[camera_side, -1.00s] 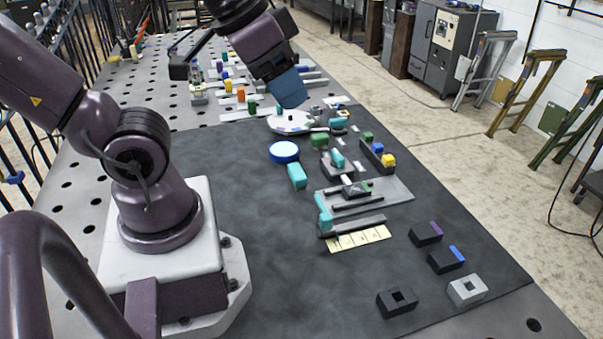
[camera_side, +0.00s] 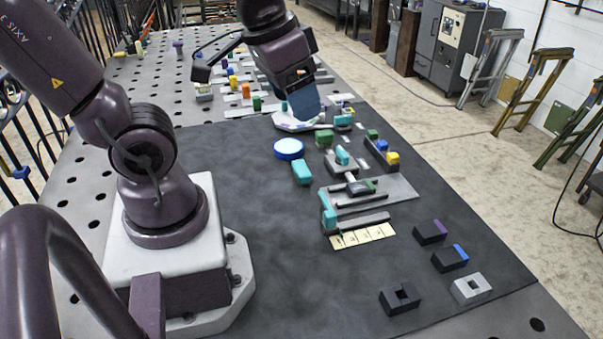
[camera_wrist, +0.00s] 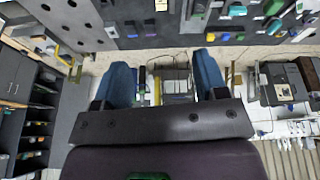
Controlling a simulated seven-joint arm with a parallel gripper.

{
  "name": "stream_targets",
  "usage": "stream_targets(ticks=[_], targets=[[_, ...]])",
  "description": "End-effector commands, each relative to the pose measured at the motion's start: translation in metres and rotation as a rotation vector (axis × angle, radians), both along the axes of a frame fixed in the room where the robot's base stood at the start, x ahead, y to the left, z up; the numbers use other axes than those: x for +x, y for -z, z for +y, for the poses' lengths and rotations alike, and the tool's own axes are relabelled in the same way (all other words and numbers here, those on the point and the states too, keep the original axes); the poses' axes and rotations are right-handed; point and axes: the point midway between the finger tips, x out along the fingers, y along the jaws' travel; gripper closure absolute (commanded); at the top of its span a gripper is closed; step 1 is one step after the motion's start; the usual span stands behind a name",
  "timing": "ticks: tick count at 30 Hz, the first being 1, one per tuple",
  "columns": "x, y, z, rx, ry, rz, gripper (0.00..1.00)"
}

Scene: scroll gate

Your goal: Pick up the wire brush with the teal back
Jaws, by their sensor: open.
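Several teal-topped pieces lie on the dark mat in the side view. They are a teal block (camera_side: 302,172) left of the middle, a teal piece at the left end of a dark bar (camera_side: 328,214), a small teal piece on a grey fixture (camera_side: 342,156), and a teal piece (camera_side: 343,120) farther back. I cannot tell which is the wire brush; no bristles are clear. My gripper (camera_side: 305,104) hangs above the round white plate (camera_side: 292,122), apart from these pieces. In the wrist view its blue fingers (camera_wrist: 164,82) are spread with nothing held between them.
A grey slotted plate (camera_side: 398,190) and a cream strip (camera_side: 363,237) lie nearer. Dark blocks (camera_side: 450,259) sit at front right. The mat's left front is clear.

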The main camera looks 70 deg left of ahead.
Motion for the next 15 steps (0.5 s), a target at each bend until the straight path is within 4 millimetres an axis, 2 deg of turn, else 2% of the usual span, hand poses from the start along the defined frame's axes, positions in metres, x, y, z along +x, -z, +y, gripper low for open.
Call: stream_targets(ticks=[1,5,8,12,15], targets=[[0.010,0.013,0.000,-0.060,-0.058,0.042,0.34],[0.053,0.039,-0.001,-0.250,-0.212,0.032,0.34],[0.091,0.060,0.009,-0.372,-0.369,-0.032,0.34],[0.135,0.096,0.047,-0.449,-0.647,-0.146,0.34],[0.149,0.126,0.084,-0.424,-0.867,-0.204,0.34]])
